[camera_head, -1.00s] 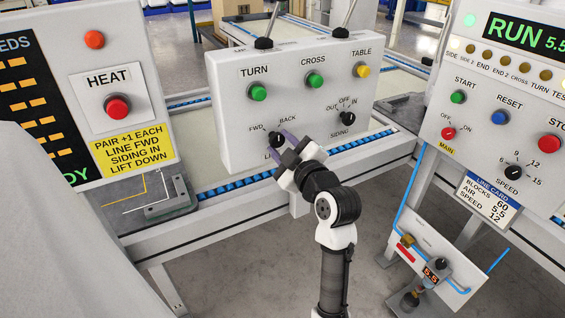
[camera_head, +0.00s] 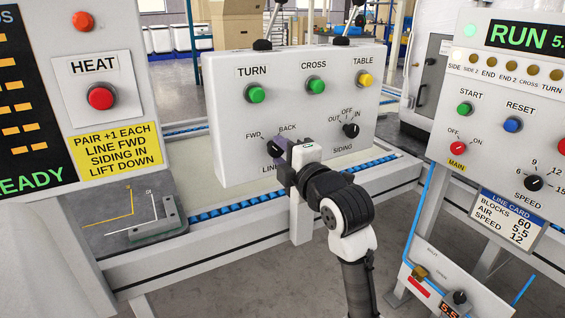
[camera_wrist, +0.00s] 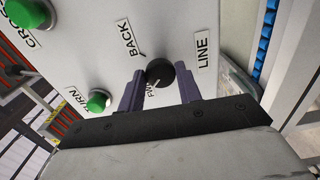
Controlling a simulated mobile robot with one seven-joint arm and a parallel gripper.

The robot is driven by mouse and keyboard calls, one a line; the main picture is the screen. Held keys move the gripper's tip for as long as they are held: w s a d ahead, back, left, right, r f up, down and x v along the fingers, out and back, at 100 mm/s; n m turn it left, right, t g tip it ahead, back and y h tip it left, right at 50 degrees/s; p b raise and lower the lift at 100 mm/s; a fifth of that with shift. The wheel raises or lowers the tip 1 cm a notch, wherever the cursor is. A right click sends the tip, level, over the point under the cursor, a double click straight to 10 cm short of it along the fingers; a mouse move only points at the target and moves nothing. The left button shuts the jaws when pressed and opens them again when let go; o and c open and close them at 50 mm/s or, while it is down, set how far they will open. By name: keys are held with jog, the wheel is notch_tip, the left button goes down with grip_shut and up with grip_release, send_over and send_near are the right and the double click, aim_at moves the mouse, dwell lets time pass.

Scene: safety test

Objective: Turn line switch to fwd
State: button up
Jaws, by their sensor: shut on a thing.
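The line switch (camera_head: 273,148) is a black round knob low on the left of the grey-white panel (camera_head: 225,110). FWD is printed at its upper left, BACK at its upper right, and LINE below, partly hidden by my gripper. My gripper (camera_head: 281,151) reaches it from the lower right. In the wrist view my gripper's purple fingers (camera_wrist: 160,84) stand on either side of the line switch (camera_wrist: 159,71), shut on it. The knob's pointer mark is too small to read surely.
The same panel carries the green TURN button (camera_head: 256,95), green CROSS button (camera_head: 315,86), yellow TABLE button (camera_head: 365,79) and black SIDING switch (camera_head: 351,130). A HEAT panel with a red button (camera_head: 101,97) stands left. The control panel with START (camera_head: 465,109) stands right.

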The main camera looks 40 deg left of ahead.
jog(key=shift+n, duration=0.3)
jog(key=o, duration=0.9)
jog(key=shift+o, duration=0.2)
jog(key=v, duration=1.4)
jog(key=shift+b, duration=0.3)
jog(key=shift+a, duration=0.1)
